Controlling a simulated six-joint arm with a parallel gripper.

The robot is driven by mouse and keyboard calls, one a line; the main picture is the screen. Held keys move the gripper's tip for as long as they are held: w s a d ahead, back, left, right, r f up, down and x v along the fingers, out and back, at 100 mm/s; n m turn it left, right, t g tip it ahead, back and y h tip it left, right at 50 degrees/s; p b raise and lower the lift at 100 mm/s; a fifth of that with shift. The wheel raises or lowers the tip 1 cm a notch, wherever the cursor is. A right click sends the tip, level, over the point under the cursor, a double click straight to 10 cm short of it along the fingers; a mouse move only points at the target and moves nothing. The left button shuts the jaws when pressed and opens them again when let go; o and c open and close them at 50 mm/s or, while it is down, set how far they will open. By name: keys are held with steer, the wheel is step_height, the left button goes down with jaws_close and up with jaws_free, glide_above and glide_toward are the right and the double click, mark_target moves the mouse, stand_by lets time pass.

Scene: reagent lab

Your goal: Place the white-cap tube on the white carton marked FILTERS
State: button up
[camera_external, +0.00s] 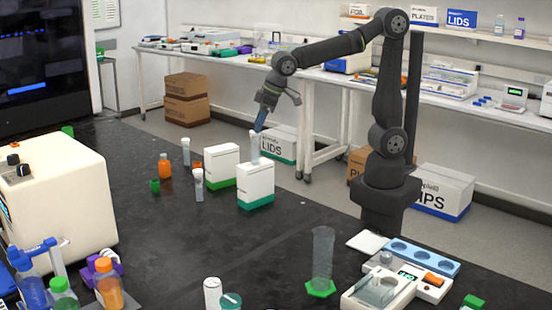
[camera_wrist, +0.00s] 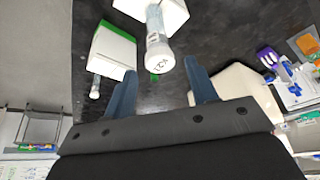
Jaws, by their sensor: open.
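A white-cap tube (camera_external: 254,146) appears to stand upright on top of the nearer white carton (camera_external: 256,184), which has a green base. In the wrist view the tube's cap (camera_wrist: 160,54) faces me, and its body overlaps that carton (camera_wrist: 172,14). My gripper (camera_external: 262,121) is just above the tube. In the wrist view my gripper (camera_wrist: 160,72) is open, its blue fingers apart and the cap beyond their tips. A second white carton (camera_external: 221,165) with a green base stands behind left; it also shows in the wrist view (camera_wrist: 113,50). I cannot read a FILTERS mark on either.
Two more tubes (camera_external: 186,151) (camera_external: 198,184) stand left of the cartons, near an orange bottle (camera_external: 164,166) and a green item (camera_external: 154,186). A white machine (camera_external: 55,200) occupies the left. A clear cylinder (camera_external: 322,258) stands in front. The dark bench right of the cartons is clear.

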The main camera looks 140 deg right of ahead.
steer(key=v, duration=0.7)
steer(key=shift+r, duration=0.35)
steer(key=shift+s+a, duration=0.1)
steer(key=shift+a, duration=0.05)
steer(key=x, duration=1.2)
steer(key=shift+s, duration=0.1)
steer(key=shift+r, duration=1.8)
